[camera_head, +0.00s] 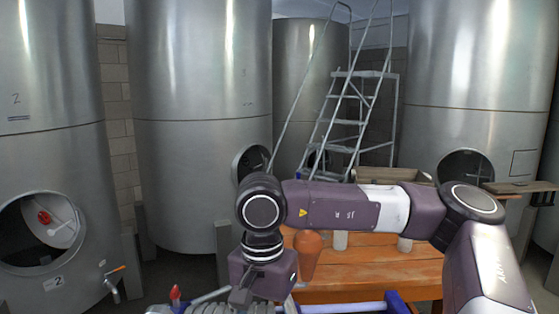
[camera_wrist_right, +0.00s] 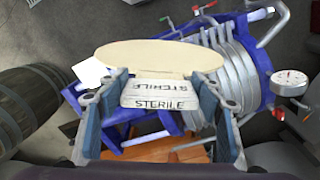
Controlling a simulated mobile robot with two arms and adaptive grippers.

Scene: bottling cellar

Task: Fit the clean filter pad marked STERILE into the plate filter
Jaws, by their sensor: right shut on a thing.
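In the right wrist view, the pale cream filter pad (camera_wrist_right: 150,55) has a white tab marked STERILE (camera_wrist_right: 160,94). My right gripper (camera_wrist_right: 163,80) is shut on this tab, with the pad extending beyond the fingertips. Behind it, partly covered by the pad, is the plate filter (camera_wrist_right: 233,65), with a row of grey plates in a blue frame. In the head view the plate filter (camera_head: 215,308) shows only at the bottom edge, below my right gripper (camera_head: 243,295); the pad cannot be made out there. My left gripper is out of view.
A wooden table (camera_head: 375,270) carries a brown bottle-like thing (camera_head: 307,255) and small pale vessels. A dial gauge (camera_wrist_right: 290,84) is at the filter's right side. A barrel (camera_wrist_right: 32,100) stands at left. Steel tanks (camera_head: 200,130) and a step ladder (camera_head: 345,110) stand behind.

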